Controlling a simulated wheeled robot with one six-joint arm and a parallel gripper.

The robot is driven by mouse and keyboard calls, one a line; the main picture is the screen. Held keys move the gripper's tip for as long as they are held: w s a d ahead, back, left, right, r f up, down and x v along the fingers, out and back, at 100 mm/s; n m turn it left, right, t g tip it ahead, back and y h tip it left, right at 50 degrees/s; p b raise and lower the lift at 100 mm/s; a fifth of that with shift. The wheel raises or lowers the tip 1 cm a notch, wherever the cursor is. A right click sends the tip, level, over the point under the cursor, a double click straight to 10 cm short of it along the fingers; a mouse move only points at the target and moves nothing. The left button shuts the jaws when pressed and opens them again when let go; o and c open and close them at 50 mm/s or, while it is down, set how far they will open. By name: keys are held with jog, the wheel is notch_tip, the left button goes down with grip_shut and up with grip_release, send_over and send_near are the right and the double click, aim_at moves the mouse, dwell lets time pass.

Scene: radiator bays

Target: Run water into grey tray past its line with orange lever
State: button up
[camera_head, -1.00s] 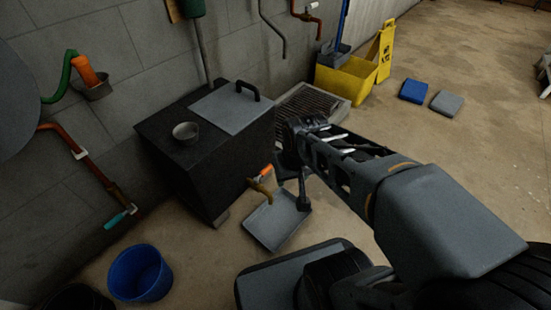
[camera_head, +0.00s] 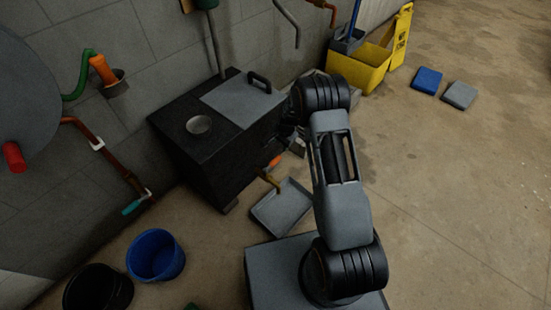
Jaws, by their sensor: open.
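The grey tray (camera_head: 283,210) lies on the floor in front of a dark box, below a brass tap (camera_head: 268,180). The orange lever (camera_head: 275,161) sits on top of the tap, at the box's front face. My gripper (camera_head: 296,146) is small and mostly hidden behind my own arm, a little above and right of the lever. It is open, and I see no contact with the lever. No water stream is discernible, and the tray's line is too small to make out.
The dark box (camera_head: 187,150) carries a grey lid (camera_head: 240,103) with a black handle and a metal cup (camera_head: 199,126). A blue bucket (camera_head: 155,257) and a black bucket (camera_head: 98,289) stand at left. A pipe with a teal handle (camera_head: 132,207) runs along the wall.

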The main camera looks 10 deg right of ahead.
aim_at(276, 160)
jog(key=f+b, duration=0.1)
jog(key=f, duration=0.4)
jog(key=w+a+f+b, duration=0.1)
jog(key=f+b, duration=0.1)
jog(key=f, duration=0.3)
jog(key=w+f+b, duration=0.1)
jog(key=f+b, duration=0.1)
jog(key=f, duration=0.2)
jog(key=shift+w+a+f, duration=0.15)
jog(key=shift+a+f, duration=0.1)
jog(key=shift+f, duration=0.15)
grip_shut()
